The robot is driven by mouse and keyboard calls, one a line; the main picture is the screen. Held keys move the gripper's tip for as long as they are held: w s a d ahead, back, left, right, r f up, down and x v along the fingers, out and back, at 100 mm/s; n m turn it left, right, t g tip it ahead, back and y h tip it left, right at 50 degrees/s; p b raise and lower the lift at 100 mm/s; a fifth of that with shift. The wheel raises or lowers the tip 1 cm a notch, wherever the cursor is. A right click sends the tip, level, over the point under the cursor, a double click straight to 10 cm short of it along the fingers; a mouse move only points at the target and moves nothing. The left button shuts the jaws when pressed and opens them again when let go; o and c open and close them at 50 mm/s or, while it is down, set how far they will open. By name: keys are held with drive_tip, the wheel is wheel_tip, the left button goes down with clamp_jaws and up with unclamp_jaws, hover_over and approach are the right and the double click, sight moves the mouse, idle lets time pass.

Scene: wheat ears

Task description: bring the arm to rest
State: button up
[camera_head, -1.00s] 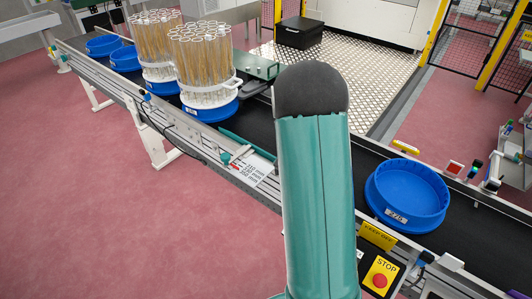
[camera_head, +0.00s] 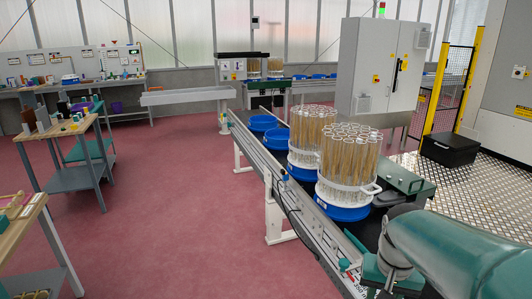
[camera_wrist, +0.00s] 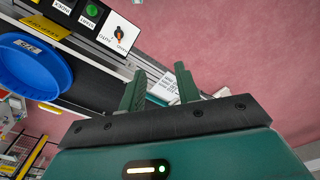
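My teal arm (camera_head: 470,252) reaches in from the lower right in the head view, over the near part of the conveyor. It bends down at a grey joint beside the belt, and its end is cut off by the bottom edge. In the wrist view my gripper (camera_wrist: 160,92) shows two dark green fingers standing apart with nothing between them. Beyond the fingers are the conveyor's edge and a white printed label (camera_wrist: 186,82). The fingers cannot be made out clearly in the head view.
Two racks of wheat tubes, a nearer one (camera_head: 348,165) and a farther one (camera_head: 303,160), stand in blue trays on the conveyor (camera_head: 285,165). An empty blue tray (camera_wrist: 35,62) shows in the wrist view. Wooden tables (camera_head: 60,130) stand at left. Red floor (camera_head: 170,200) between is clear.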

drive_tip(key=s+a+r+n+t, duration=0.4)
drive_tip(key=s+a+r, duration=0.2)
drive_tip(key=s+a, duration=0.2)
drive_tip(key=shift+s+a+r+t, duration=0.15)
drive_tip(key=shift+s+a+t, duration=0.25)
drive_tip(key=shift+a, duration=0.1)
idle(0.4)
